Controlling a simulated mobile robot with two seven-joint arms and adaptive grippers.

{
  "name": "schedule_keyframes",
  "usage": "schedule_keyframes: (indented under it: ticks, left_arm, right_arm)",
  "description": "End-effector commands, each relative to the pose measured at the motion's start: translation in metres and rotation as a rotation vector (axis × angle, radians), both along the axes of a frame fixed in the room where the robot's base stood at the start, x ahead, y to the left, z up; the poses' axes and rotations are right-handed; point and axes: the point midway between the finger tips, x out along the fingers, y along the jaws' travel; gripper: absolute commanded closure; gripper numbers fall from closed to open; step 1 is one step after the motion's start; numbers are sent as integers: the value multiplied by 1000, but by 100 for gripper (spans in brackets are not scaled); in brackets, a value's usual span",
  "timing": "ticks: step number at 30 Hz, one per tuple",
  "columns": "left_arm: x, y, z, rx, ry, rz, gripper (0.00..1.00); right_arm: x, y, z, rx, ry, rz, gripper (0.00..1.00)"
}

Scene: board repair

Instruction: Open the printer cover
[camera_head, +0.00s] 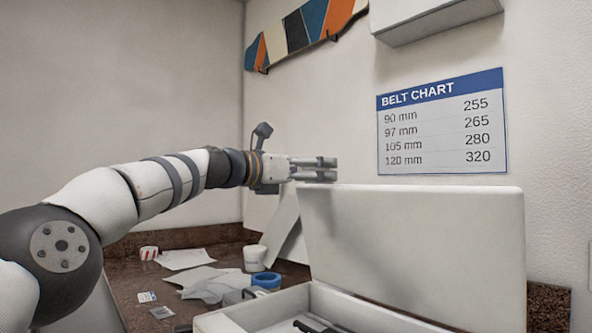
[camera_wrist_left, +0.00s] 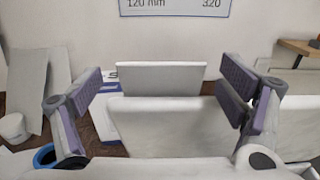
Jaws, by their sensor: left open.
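The printer cover (camera_head: 420,250) is a large pale panel standing raised, tilted slightly back, above the white printer body (camera_head: 262,312). The body is open, with a dark part (camera_head: 318,327) inside; the frame cuts off its front. My left gripper (camera_head: 336,169) is at the cover's top left corner, just above its edge. I cannot tell whether they touch. In the left wrist view its two fingers (camera_wrist_left: 168,88) are wide apart, with nothing gripped. Pale panels (camera_wrist_left: 160,125) show beyond and between them. My right gripper is not in view.
A brown speckled counter (camera_head: 128,290) holds papers (camera_head: 185,258), a white cup (camera_head: 254,258), a blue tape roll (camera_head: 266,281) and a striped roll (camera_head: 149,253). A belt chart (camera_head: 442,125), a skateboard deck (camera_head: 305,32) and a white box (camera_head: 435,15) are on the wall.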

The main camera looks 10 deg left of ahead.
Motion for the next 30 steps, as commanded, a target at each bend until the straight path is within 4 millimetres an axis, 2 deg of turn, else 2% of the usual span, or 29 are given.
schedule_keyframes:
  ticks: [6,8,18,22,30]
  left_arm:
    - [-20,12,2,-3,1,-4,11]
    - [-28,22,2,-5,1,0,11]
    - [-85,64,2,-2,-3,-1,11]
    - [-93,70,1,-1,-3,-2,11]
    - [-94,71,1,0,-2,-2,11]
  right_arm:
    - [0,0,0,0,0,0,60]
    - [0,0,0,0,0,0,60]
    - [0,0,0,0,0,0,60]
    - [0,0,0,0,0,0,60]
    - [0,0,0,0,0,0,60]
